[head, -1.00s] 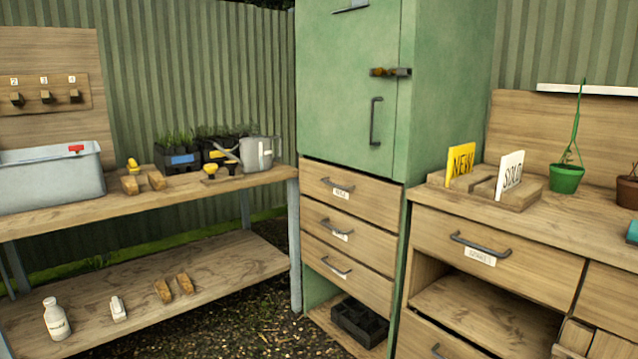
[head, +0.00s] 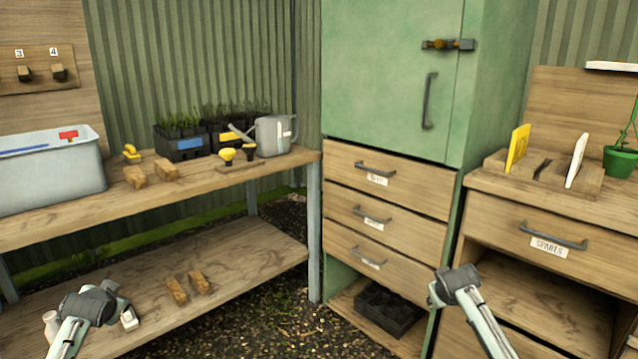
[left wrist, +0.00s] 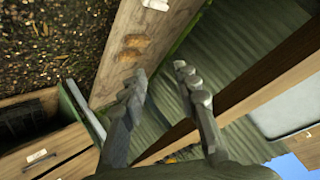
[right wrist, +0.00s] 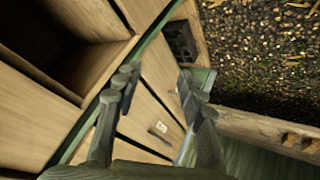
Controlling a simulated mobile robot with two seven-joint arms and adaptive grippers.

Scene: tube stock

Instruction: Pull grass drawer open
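The green cabinet (head: 395,70) holds three shut wooden drawers with grey bar handles and white labels: the top drawer (head: 390,180), middle drawer (head: 400,230) and bottom drawer (head: 390,272). Their label words are too small to read surely, so I cannot tell which is the grass drawer. My right gripper (head: 452,285) is in front of the cabinet's lower right, apart from the handles; its fingers are spread and empty in the right wrist view (right wrist: 158,78). My left gripper (head: 100,300) is in front of the lower bench shelf, spread and empty in the left wrist view (left wrist: 163,80).
A bench (head: 200,187) with a grey tub (head: 50,175), seedling trays and a watering can (head: 272,135) is on the left. A counter with a shut SPARES drawer (head: 540,235) is on the right. A black tray (head: 385,315) sits below the drawers. Gravel floor lies between.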

